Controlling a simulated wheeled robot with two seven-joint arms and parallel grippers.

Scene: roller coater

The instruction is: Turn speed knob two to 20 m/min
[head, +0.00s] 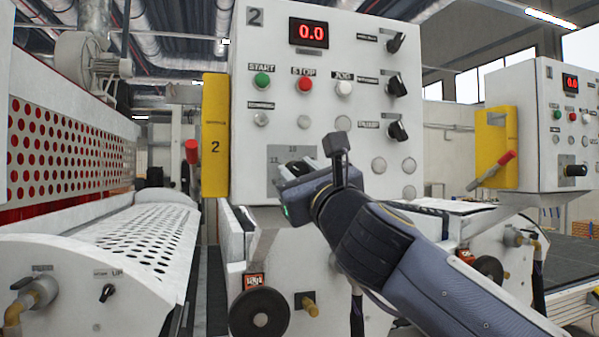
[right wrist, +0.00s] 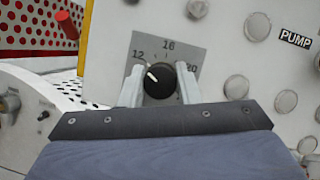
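The unit 2 control panel (head: 340,95) is white with a red display (head: 308,33) reading 0.0. The marks 12, 16 and 20 show on the scale plate (right wrist: 168,48). My right gripper's (right wrist: 160,80) two pale fingers stand on either side of the knob, seemingly against it. My left gripper is not in view.
Several black selector knobs (head: 398,85) and coloured buttons (head: 303,82) are above and right of the scale. A yellow plate (head: 215,135) with a red handle (head: 191,151) stands at the panel's left. A second panel (head: 570,120) is at right.

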